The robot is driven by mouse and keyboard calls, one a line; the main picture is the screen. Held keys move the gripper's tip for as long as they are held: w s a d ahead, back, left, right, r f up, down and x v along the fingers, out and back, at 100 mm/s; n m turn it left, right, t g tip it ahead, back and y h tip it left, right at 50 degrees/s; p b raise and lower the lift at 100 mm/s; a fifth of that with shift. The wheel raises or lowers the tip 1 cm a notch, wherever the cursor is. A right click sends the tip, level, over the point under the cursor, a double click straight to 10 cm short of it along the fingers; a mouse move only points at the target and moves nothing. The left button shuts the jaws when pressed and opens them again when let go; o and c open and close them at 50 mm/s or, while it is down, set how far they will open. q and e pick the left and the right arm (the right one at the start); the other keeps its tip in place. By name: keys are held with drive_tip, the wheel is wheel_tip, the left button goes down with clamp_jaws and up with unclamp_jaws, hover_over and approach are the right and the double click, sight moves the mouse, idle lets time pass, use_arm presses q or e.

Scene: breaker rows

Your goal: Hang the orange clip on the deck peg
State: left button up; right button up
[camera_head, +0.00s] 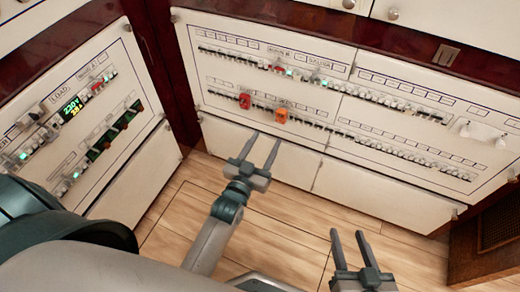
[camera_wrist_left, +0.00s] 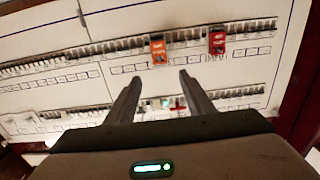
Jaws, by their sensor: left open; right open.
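The orange clip (camera_head: 281,116) is on the lower breaker row of the middle panel, to the right of a red clip (camera_head: 244,101). In the left wrist view the orange clip (camera_wrist_left: 158,51) shows above and between the fingertips, beside the red clip (camera_wrist_left: 217,41). My left gripper (camera_head: 267,136) is open and empty, below and in front of the orange clip. Its fingers also show in the left wrist view (camera_wrist_left: 161,76). My right gripper (camera_head: 347,232) is open and empty, low over the floor. Two small white fittings (camera_head: 464,130) at the far right may be pegs; their labels are unreadable.
A second breaker panel (camera_head: 75,120) with a lit display stands at the left. The middle panel (camera_head: 340,100) has several rows of breakers, with plain white doors below. The wooden floor (camera_head: 290,215) is clear. A dark slatted box (camera_head: 495,225) is at the lower right.

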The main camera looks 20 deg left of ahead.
use_arm(q)
drive_tip(key=s, duration=0.3)
drive_tip(key=shift+s, duration=0.1)
use_arm(e)
drive_tip(key=shift+r, duration=0.1)
idle(1.2)
